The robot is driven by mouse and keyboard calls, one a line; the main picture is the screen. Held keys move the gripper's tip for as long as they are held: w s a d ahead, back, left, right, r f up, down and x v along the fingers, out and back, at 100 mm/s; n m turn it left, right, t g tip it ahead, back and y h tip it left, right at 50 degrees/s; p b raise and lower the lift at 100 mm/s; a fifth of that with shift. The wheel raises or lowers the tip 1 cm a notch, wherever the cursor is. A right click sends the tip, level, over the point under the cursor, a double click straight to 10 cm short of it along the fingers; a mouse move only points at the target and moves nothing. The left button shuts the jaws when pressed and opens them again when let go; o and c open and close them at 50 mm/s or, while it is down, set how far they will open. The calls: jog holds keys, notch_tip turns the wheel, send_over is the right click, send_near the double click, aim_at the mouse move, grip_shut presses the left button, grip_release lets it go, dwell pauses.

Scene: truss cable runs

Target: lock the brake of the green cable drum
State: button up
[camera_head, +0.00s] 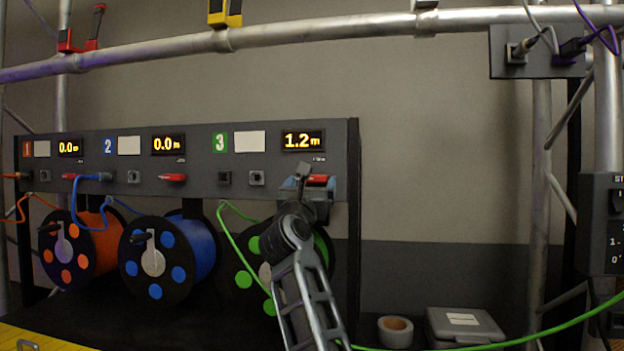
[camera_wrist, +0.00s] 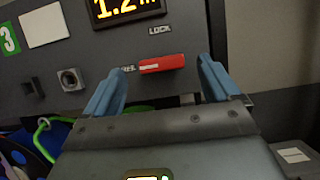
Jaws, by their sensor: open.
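The green cable drum (camera_head: 243,280) hangs under panel section 3, partly hidden behind my arm. Its red brake lever (camera_head: 317,180) is on the panel below the 1.2 m display. In the wrist view the lever (camera_wrist: 162,63) lies level, its left end beside a "REL." label, with "LOCK" printed above it. My gripper (camera_head: 316,187) is at the panel in front of this lever. In the wrist view my gripper (camera_wrist: 157,76) has its blue fingers apart, one to each side of the lever, with nothing held; I cannot tell whether they touch it.
The blue drum (camera_head: 202,240) and orange drum (camera_head: 103,240) hang to the left, with their own red levers. Green cable (camera_head: 530,336) runs off to the lower right, past a tape roll (camera_head: 395,331) and grey case (camera_head: 465,326). A truss pipe (camera_head: 360,27) crosses above.

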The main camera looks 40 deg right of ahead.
aim_at(315, 178)
jog(key=shift+x, duration=1.6)
jog(key=c, duration=1.1)
